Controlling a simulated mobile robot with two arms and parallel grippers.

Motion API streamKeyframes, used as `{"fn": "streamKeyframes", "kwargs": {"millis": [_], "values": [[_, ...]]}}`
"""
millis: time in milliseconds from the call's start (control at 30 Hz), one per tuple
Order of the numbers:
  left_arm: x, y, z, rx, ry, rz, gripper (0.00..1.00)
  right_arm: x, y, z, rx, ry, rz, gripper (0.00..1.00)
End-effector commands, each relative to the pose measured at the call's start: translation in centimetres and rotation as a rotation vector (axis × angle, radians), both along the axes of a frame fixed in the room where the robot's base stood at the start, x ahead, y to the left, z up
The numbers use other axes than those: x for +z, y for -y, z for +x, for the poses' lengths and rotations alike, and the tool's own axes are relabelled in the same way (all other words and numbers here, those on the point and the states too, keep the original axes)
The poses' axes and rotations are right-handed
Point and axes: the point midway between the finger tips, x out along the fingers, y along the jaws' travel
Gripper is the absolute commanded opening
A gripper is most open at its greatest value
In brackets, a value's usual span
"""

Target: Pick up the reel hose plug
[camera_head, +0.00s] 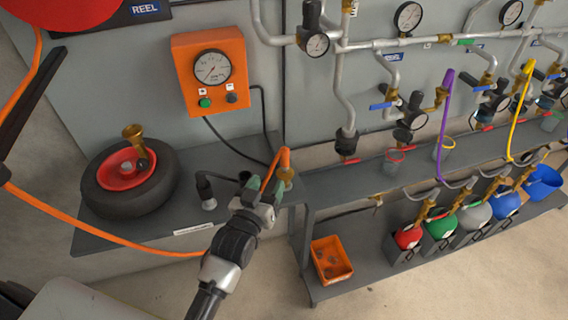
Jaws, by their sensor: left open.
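The reel hose plug appears to be the brass fitting (287,174) at the right end of the grey shelf, with a short orange hose piece (283,157) beside it. My left gripper (265,186) is open, with its green-tipped fingers just left of the brass fitting and very close to it. I cannot tell whether they touch. The orange hose (130,241) runs from the left across the shelf front and passes behind my left arm. My right gripper is not in view.
A black tyre with a red hub (127,171) and a black fitting (206,190) stand on the shelf (165,220). An orange gauge box (211,72) is on the wall. Pipes and gauges fill the right; an orange bin (331,260) and coloured tanks (474,218) sit lower.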

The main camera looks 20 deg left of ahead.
Motion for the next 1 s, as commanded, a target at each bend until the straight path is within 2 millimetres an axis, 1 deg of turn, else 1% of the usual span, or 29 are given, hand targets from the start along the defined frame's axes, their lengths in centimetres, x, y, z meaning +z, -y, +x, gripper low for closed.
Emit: {"fn": "streamKeyframes", "kwargs": {"millis": [33, 100, 200, 267, 367, 533, 633, 733, 967, 1000], "values": [[0.2, 0.1, 1.0, 0.000, 0.002, 0.000, 0.55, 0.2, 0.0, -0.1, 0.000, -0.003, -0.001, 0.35], [0.2, 0.2, 2.1, 0.000, 0.001, 0.000, 0.55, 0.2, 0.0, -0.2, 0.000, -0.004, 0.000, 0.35], [0.2, 0.2, 3.1, 0.000, -0.001, 0.000, 0.55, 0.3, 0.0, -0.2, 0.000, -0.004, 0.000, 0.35], [0.1, 0.3, 3.4, 0.000, -0.002, 0.000, 0.55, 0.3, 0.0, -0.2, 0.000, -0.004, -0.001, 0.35], [0.5, 0.4, 4.2, 0.000, -0.001, 0.000, 0.55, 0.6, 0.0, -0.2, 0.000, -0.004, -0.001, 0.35], [1.5, 1.1, 6.6, 0.000, -0.001, 0.000, 0.55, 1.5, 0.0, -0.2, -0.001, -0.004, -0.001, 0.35], [1.2, 1.1, 7.9, 0.000, -0.003, 0.001, 0.55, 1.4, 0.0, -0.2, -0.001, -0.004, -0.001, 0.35], [1.1, 1.1, 8.5, 0.000, -0.003, 0.000, 0.55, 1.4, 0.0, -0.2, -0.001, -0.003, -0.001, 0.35], [1.1, 1.1, 8.5, 0.000, -0.003, 0.000, 0.55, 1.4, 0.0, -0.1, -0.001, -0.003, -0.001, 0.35], [1.1, 1.1, 8.5, 0.000, -0.003, 0.001, 0.49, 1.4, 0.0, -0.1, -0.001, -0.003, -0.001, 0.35]]}}
